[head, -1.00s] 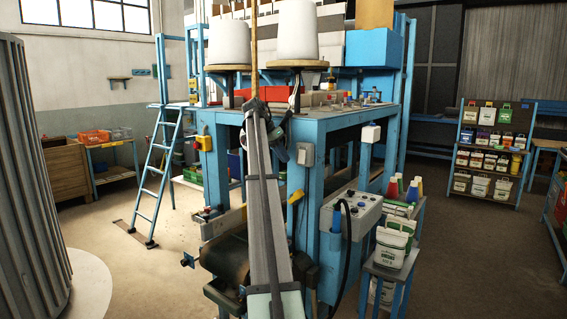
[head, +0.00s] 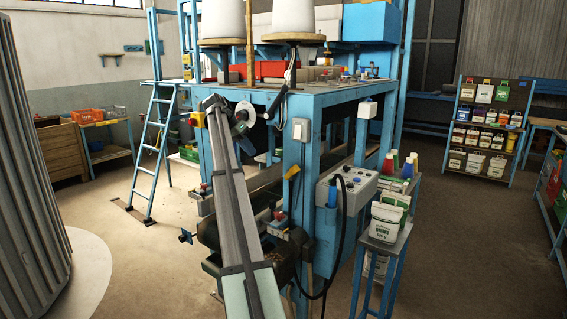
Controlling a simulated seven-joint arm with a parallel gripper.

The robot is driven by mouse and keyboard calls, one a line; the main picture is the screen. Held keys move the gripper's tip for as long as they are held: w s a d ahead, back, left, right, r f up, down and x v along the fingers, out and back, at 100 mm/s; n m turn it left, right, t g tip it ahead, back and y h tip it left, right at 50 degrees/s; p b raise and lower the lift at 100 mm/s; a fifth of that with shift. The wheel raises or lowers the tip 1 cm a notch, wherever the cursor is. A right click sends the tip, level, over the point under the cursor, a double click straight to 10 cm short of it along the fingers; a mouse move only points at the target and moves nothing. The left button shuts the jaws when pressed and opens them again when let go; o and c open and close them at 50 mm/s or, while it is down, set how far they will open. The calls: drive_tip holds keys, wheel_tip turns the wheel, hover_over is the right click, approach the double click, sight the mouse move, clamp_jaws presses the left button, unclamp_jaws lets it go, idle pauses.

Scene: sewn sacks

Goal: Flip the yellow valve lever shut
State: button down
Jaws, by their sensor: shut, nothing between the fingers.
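The yellow valve lever (head: 292,172) is small in the head view, on the near blue leg of the machine, left of the grey control box. It slants, its upper end to the right. My arm runs up from the bottom of the picture, left of the lever. My gripper (head: 242,122) is at the arm's far end, above and left of the lever and apart from it in the picture. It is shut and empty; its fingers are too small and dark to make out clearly. The valve body below the lever is not clear.
The blue machine frame (head: 305,100) carries large white cones (head: 292,18). A control box (head: 348,188) with a black cable hangs right of the lever. White tubs (head: 386,220) stand on a small blue stand. A ladder (head: 152,150) is at left. Floor is free at right.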

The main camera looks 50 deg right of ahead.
drive_tip(key=shift+s+d+r+n+g+h, duration=0.15)
drive_tip(key=shift+d+r+n+g+h, duration=0.2)
drive_tip(key=shift+n+h, duration=0.35)
drive_tip(key=shift+s+d+r+n+g+h, duration=0.2)
drive_tip(key=shift+d+n+g+h, duration=0.25)
drive_tip(key=shift+n+h, duration=0.3)
drive_tip(key=shift+s+d+r+n+g+h, duration=0.2)
drive_tip(key=shift+d+n+g+h, duration=0.3)
drive_tip(key=shift+h, duration=0.35)
drive_tip(key=shift+a, duration=0.1)
hover_over(291, 173)
drive_tip(key=w+a, duration=0.2)
drive_tip(key=w, duration=0.2)
wheel_tip(291, 173, down, 7)
drive_tip(key=shift+s+d+f, duration=0.3)
drive_tip(key=shift+s+f, duration=0.1)
drive_tip(key=shift+s, duration=0.35)
drive_tip(key=shift+s+t, duration=0.15)
drive_tip(key=shift+t, duration=0.15)
